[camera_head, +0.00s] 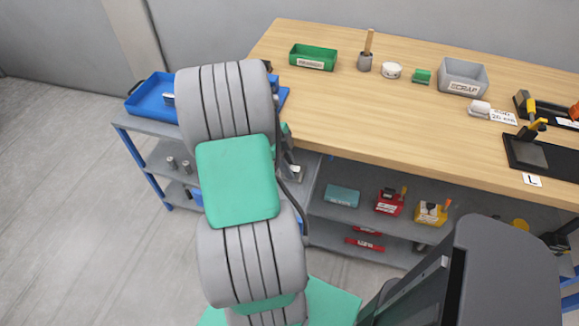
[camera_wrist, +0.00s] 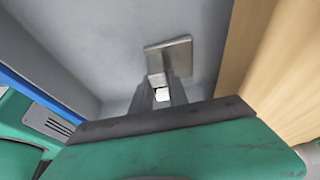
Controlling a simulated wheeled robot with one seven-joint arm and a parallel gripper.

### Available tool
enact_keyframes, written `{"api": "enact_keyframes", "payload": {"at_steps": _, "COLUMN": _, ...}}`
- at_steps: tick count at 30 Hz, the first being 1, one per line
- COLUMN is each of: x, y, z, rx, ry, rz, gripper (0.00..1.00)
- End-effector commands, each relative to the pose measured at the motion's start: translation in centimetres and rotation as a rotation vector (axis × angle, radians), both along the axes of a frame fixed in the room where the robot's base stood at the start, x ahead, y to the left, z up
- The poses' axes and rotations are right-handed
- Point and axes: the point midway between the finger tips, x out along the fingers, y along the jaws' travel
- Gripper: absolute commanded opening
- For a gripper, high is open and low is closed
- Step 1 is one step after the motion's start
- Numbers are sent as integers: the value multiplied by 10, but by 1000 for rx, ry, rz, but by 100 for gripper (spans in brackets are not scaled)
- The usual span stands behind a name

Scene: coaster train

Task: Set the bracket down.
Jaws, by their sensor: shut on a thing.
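The bracket (camera_wrist: 168,52), a pale metal piece with a flat squarish plate, shows in the wrist view beyond my fingers. My gripper (camera_wrist: 163,97) is shut on it; the grip itself is partly hidden between the fingers. A plain grey surface lies behind the bracket, and I cannot tell whether the bracket touches it.
A wooden workbench (camera_head: 400,120) holds a green bin (camera_head: 313,56), a grey scrap bin (camera_head: 463,77) and a black fixture (camera_head: 540,153). A blue tray (camera_head: 153,98) sits on a grey cart left of the bench. Shelves below the bench hold several items. The floor at left is clear.

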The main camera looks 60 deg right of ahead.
Motion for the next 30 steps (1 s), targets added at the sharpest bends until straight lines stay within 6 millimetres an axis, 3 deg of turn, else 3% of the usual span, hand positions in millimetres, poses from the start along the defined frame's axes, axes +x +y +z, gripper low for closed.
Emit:
{"api": "enact_keyframes", "payload": {"at_steps": 3, "x": 0, "y": 0, "z": -4, "rx": -1, "ry": 0, "rz": -1, "gripper": 0}}
{"api": "enact_keyframes", "payload": {"at_steps": 4, "x": 0, "y": 0, "z": -3, "rx": 0, "ry": 0, "rz": 0, "gripper": 21}}
{"api": "enact_keyframes", "payload": {"at_steps": 12, "x": 0, "y": 0, "z": -2, "rx": 0, "ry": 0, "rz": 0, "gripper": 42}}
{"api": "enact_keyframes", "payload": {"at_steps": 22, "x": 3, "y": 0, "z": 6, "rx": -2, "ry": -1, "rz": 2, "gripper": 42}}
{"api": "enact_keyframes", "payload": {"at_steps": 30, "x": 28, "y": 4, "z": 66, "rx": -3, "ry": -2, "rz": 2, "gripper": 42}}
